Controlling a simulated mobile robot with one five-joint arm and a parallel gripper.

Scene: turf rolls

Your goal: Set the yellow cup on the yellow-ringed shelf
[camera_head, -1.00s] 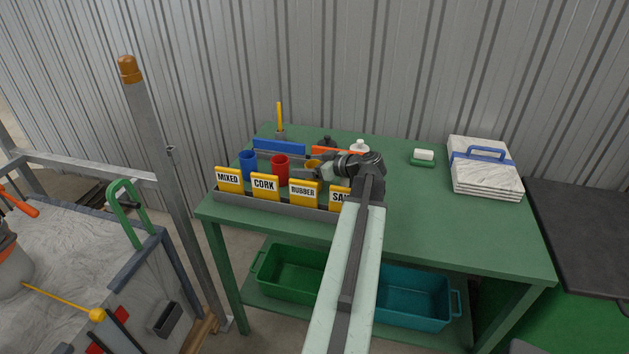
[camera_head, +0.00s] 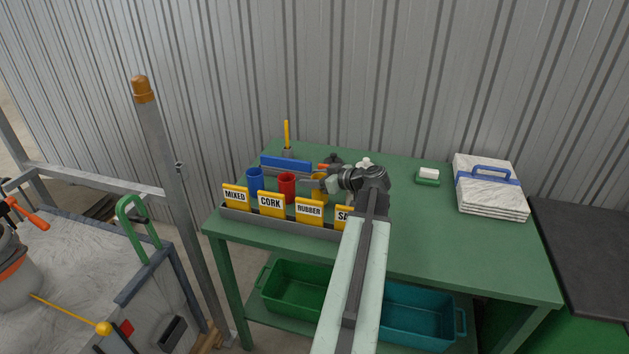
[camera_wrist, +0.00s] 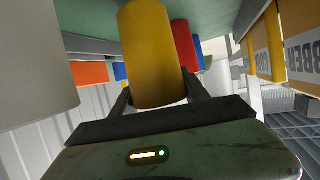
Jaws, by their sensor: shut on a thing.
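The yellow cup (camera_head: 318,180) is over the back-left part of the green table, just right of the red cup. My gripper (camera_head: 330,183) is shut on it, with its dark jaws on either side. In the wrist view the yellow cup (camera_wrist: 152,55) fills the space between the jaws, and the picture is turned so that the table is at the top. Whether the cup's base touches the table is hidden. I cannot make out a yellow-ringed shelf in either view.
A red cup (camera_head: 287,187) and a blue cup (camera_head: 255,180) stand to the left. A front rack holds yellow labels such as RUBBER (camera_head: 309,210). A blue block (camera_head: 286,163) lies behind. The table (camera_head: 430,240) is clear at the right-middle, before the strapped white stack (camera_head: 490,190).

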